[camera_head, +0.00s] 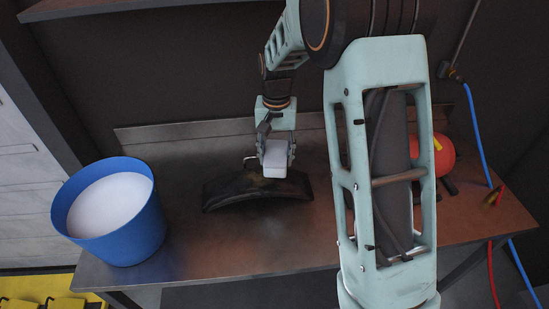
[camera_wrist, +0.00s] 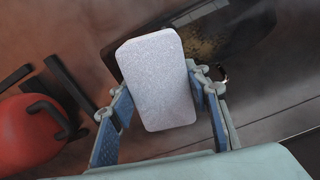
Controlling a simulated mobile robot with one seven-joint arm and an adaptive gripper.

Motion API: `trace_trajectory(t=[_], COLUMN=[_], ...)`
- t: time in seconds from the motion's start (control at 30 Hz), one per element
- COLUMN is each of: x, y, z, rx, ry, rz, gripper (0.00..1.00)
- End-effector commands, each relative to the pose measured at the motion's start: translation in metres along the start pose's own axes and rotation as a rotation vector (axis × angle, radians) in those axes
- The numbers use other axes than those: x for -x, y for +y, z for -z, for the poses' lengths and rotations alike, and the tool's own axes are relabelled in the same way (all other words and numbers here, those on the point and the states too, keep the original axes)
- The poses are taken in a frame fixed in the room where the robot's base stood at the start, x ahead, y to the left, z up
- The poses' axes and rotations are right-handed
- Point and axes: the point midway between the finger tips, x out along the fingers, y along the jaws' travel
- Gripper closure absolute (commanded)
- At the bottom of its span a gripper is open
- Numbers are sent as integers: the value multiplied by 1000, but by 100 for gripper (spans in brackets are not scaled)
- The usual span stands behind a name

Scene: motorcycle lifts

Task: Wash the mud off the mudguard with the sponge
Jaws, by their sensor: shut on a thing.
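My gripper (camera_head: 276,152) is shut on the pale grey-white sponge (camera_head: 275,165). In the wrist view the sponge (camera_wrist: 156,80) sits between the two blue-padded fingers of my gripper (camera_wrist: 160,105). The black curved mudguard (camera_head: 230,189) lies on the metal bench, arched upward. Brownish mud (camera_head: 262,184) shows on its upper face, and also in the wrist view (camera_wrist: 205,42). The sponge is over the back edge of the mudguard in the head view; I cannot tell whether they touch. Part of the mudguard is hidden behind the sponge in the wrist view.
A blue bucket (camera_head: 135,238) with whitish contents stands at the bench's left end. A red rounded object (camera_head: 441,158) with black parts is at the right, partly behind my arm. Blue and red hoses (camera_head: 476,125) hang at the far right. The front-middle bench top (camera_head: 220,245) is clear.

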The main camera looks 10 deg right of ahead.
Motion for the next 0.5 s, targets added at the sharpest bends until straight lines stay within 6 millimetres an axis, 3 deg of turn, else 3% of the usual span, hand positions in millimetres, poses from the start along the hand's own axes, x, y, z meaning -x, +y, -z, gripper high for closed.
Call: trace_trajectory(t=[0.2, 0.5], x=[22, 25], y=[3, 4], z=[0, 0], rx=[-1, 0], ry=[0, 0], rz=[0, 0], gripper=[79, 79])
